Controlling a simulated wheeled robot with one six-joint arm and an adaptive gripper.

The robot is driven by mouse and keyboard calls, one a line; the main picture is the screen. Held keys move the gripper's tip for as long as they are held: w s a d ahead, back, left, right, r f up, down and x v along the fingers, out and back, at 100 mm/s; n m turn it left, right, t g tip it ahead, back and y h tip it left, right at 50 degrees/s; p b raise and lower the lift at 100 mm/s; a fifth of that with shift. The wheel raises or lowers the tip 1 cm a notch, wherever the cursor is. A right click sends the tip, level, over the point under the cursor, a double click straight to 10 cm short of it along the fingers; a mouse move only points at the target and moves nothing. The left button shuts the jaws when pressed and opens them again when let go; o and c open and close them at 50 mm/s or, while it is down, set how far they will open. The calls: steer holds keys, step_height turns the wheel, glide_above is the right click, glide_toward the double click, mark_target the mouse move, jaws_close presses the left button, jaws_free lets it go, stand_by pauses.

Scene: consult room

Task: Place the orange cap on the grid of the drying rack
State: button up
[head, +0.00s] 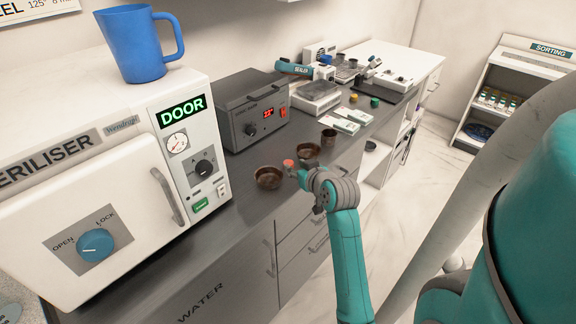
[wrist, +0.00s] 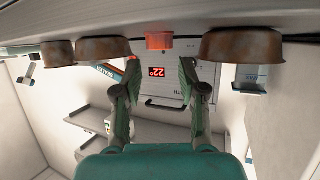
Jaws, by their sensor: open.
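The orange cap (head: 288,163) is small and stands on the dark counter between brown metal bowls. In the wrist view, which is upside down, the orange cap (wrist: 159,41) lies ahead of my fingertips, roughly centred between them. My gripper (head: 301,176) is at the counter's front edge beside the cap. In the wrist view my gripper (wrist: 160,70) has its two green fingers spread apart with nothing between them. I cannot clearly make out the drying rack or its grid.
A brown bowl (head: 268,178) stands left of the cap, another (head: 307,151) behind right, and a small brown cup (head: 328,138) farther right. A dark heater box (head: 252,108) and the steriliser (head: 110,160) stand behind and left. White packs (head: 352,116) lie farther along.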

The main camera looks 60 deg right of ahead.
mark_target(290, 164)
steer(key=shift+x, duration=2.75)
steer(key=shift+s+f, duration=0.1)
steer(key=shift+f, duration=0.05)
steer(key=c, duration=0.6)
